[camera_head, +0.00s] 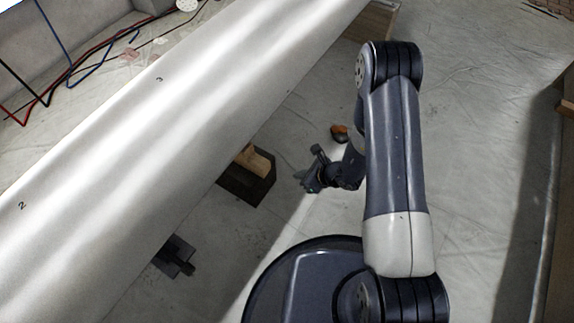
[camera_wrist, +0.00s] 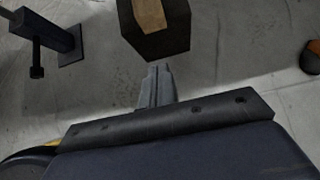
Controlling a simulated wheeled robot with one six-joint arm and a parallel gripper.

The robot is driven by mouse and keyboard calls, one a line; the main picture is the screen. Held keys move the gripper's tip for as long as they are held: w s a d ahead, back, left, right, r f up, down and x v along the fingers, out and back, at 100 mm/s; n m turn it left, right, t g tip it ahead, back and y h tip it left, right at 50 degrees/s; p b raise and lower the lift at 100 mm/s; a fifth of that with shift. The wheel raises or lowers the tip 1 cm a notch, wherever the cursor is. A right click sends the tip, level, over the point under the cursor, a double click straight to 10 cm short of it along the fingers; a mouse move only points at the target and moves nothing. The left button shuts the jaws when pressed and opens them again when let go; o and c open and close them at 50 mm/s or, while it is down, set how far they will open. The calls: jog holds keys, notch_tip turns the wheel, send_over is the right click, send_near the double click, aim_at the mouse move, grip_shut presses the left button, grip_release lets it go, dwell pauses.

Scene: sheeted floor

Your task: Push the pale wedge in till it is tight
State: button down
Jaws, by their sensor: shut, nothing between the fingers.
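The pale wedge (camera_head: 254,160) is a light wooden piece lying on a dark block (camera_head: 247,187), beside and partly under the long pale cylinder (camera_head: 150,120). Its inner end is hidden by the cylinder, so I cannot tell how tight it sits. The wrist view also shows the wedge (camera_wrist: 149,14) at the top, on the dark block (camera_wrist: 158,42). My gripper (camera_head: 307,180) is to the right of the block, apart from it. In the wrist view my gripper's fingers (camera_wrist: 158,72) are together and empty, their tips just short of the block's near face.
A dark metal stand (camera_head: 176,258) is under the cylinder at lower left. An orange and black object (camera_head: 340,133) lies on the floor behind my gripper. A wooden block (camera_head: 372,22) is at the cylinder's far end.

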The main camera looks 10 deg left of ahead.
aim_at(263, 163)
jog(key=b+x, duration=0.1)
jog(key=x, duration=0.2)
jog(key=a+r+b+x, duration=0.1)
jog(key=x, duration=0.3)
jog(key=b+x, duration=0.1)
jog(key=x, duration=0.3)
jog(key=shift+w+a+r+b, duration=0.1)
jog(key=shift+w+a+b, duration=0.1)
jog(key=shift+a+b, duration=0.2)
jog(key=shift+w+a+r, duration=0.1)
jog(key=shift+w+a, duration=0.1)
jog(key=shift+a, duration=0.2)
jog(key=a+b, duration=0.1)
jog(key=w+a, duration=0.1)
jog(key=a+b, duration=0.1)
jog(key=a, duration=0.1)
jog(key=shift+w+b, duration=0.3)
jog(key=shift+w+a, duration=0.15)
jog(key=shift+a, duration=0.1)
jog(key=shift+r, duration=0.1)
